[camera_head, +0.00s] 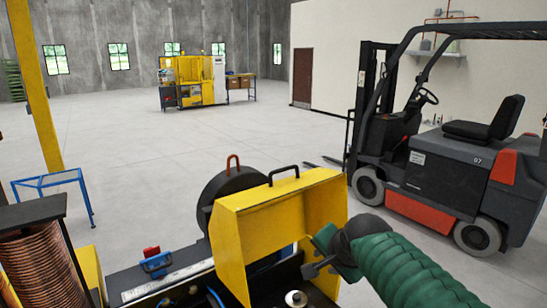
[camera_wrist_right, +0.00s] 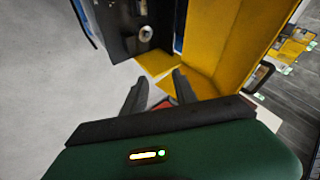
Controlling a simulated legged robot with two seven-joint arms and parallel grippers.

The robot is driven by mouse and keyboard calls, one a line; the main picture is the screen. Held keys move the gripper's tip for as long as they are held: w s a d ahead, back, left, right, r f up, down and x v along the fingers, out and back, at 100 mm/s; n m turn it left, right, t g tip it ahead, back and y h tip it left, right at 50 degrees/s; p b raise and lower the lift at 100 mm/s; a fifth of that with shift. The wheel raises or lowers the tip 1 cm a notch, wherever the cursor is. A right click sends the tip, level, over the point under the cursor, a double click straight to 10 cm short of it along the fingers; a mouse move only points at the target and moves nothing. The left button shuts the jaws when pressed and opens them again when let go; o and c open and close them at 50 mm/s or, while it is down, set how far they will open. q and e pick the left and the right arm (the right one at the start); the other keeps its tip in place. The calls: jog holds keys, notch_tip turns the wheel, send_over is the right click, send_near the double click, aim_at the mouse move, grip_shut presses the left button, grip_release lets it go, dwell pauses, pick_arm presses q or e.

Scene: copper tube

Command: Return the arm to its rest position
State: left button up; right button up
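My right arm, in a green sleeve, comes in from the lower right of the head view. Its dark gripper (camera_head: 318,260) is by the open right side of the yellow hood (camera_head: 238,250). In the right wrist view the two fingers (camera_wrist_right: 158,88) stand apart with nothing between them. The yellow hood (camera_wrist_right: 222,50) fills the area ahead of them; whether a finger touches it I cannot tell. The hood stands raised, with a black handle (camera_head: 284,173) on top. My left arm and gripper are not in view.
Coiled copper tube (camera_head: 40,268) stands at the lower left. A machine bed with a red-and-blue clamp (camera_head: 155,262) and a black disc (camera_head: 222,200) lie left of the hood. A forklift (camera_head: 440,160) stands at right. Open floor (camera_head: 130,140) lies behind.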

jog(key=s+d+f+n+g+b, duration=0.1)
jog(key=s+d+f+n+b, duration=0.2)
jog(key=f, duration=0.6)
jog(key=s+d+f+g+b, duration=0.1)
jog(key=s+f+b, duration=0.3)
jog(key=f, duration=0.5)
jog(key=s+d+f+n+g+b, duration=0.1)
jog(key=s+d+f+n, duration=0.2)
jog(key=f, duration=0.5)
jog(key=s+d+f+n+g+b, duration=0.1)
jog(key=s+f+b, duration=0.4)
jog(key=s+f, duration=1)
jog(key=n+g, duration=0.1)
jog(key=n, duration=0.1)
jog(key=shift+n+g+h, duration=0.3)
jog(key=shift+h, duration=0.1)
jog(key=shift+d+f, duration=0.1)
jog(key=shift+d, duration=0.1)
jog(key=shift+a, duration=0.1)
